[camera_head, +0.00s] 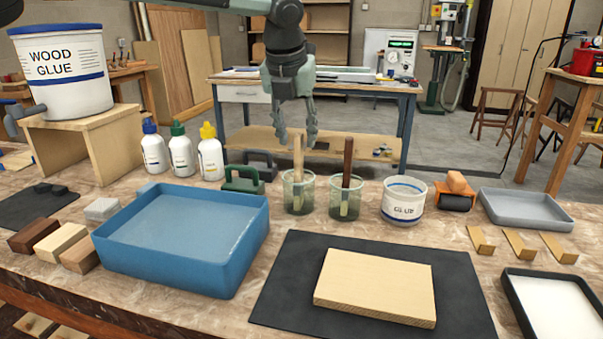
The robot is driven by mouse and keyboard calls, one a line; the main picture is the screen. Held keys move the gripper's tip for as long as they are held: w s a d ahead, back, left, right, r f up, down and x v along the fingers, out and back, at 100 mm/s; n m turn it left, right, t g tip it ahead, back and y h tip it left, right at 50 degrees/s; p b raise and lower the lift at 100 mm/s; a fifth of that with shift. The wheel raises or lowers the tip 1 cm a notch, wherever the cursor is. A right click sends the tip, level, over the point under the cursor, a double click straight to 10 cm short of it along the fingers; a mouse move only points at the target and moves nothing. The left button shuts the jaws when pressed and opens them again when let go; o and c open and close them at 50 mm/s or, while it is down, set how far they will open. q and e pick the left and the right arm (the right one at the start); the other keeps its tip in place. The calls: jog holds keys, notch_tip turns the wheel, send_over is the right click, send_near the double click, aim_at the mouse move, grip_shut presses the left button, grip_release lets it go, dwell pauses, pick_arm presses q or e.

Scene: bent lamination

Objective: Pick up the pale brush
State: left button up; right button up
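The pale brush (298,160) stands handle up in the left of two greenish glass jars (291,203), its lower end inside the glass. A dark-handled brush (347,165) stands in the right jar (333,205). My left gripper (297,138) points down from above, right over the pale brush. Its fingers are apart, one to each side of the handle's top in this view, with gaps visible; I see no contact. How their depth compares with the handle is hard to tell. My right gripper is not in view.
A white glue cup (404,203) stands right of the jars. A green-handled tool (241,180) and a blue tray (150,270) are to the left. In front lies a black mat (275,296) with a wooden board (376,288). Glue bottles (182,155) stand further left.

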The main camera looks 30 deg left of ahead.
aim_at(300, 151)
pick_arm(q)
jog(key=x, duration=0.4)
jog(key=shift+w+d+f, duration=0.1)
jog(key=shift+d+f, duration=0.1)
jog(key=shift+f, duration=0.2)
jog(key=shift+w+f, duration=0.1)
jog(key=shift+f, duration=0.1)
jog(key=c, duration=0.8)
grip_shut()
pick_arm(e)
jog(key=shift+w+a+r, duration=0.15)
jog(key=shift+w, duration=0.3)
